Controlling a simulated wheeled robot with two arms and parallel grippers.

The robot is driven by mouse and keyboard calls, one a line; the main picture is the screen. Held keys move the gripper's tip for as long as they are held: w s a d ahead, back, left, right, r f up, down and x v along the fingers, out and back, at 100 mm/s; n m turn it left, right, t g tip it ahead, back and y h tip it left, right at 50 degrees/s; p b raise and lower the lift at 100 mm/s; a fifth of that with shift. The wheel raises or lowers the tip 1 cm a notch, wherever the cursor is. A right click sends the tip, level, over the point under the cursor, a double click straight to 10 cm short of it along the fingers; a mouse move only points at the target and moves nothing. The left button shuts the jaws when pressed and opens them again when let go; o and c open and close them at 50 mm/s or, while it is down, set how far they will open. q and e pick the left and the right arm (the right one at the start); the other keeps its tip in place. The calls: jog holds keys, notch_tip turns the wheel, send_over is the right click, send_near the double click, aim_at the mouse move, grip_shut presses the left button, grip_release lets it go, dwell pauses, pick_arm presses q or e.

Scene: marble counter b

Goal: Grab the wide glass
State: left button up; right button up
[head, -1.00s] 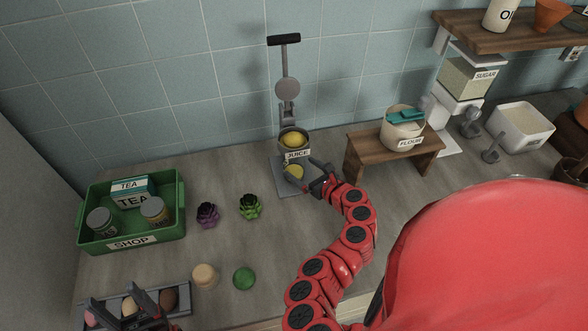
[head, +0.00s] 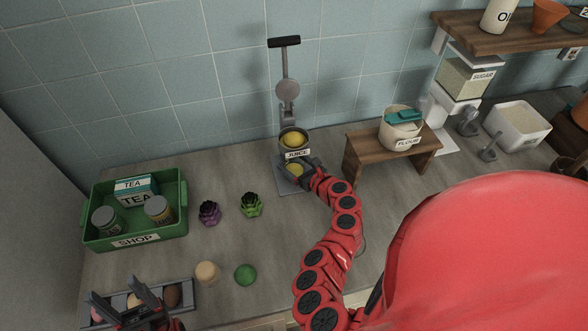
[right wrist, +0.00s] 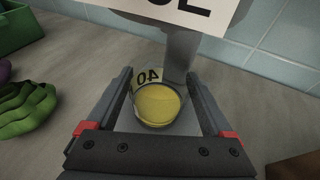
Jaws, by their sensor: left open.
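The wide glass (head: 294,171) holds yellow juice and stands on the base of the juice press, below its cup. In the right wrist view the glass (right wrist: 157,103) shows a "40" marking upside down. My right gripper (head: 298,167) is open, with one finger on each side of the glass. In the right wrist view the fingers of this gripper (right wrist: 160,78) show gaps to the glass on both sides. My left gripper (head: 118,291) is open over the grey egg tray at the bottom left.
The juice press (head: 288,90) rises above the glass, with its label sign (head: 297,155) just over my right gripper. A wooden stand (head: 420,150) is to the right. Green and purple succulents and a green crate (head: 183,205) are to the left.

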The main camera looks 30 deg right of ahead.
jog(key=c, duration=0.6)
jog(key=shift+r, duration=0.1)
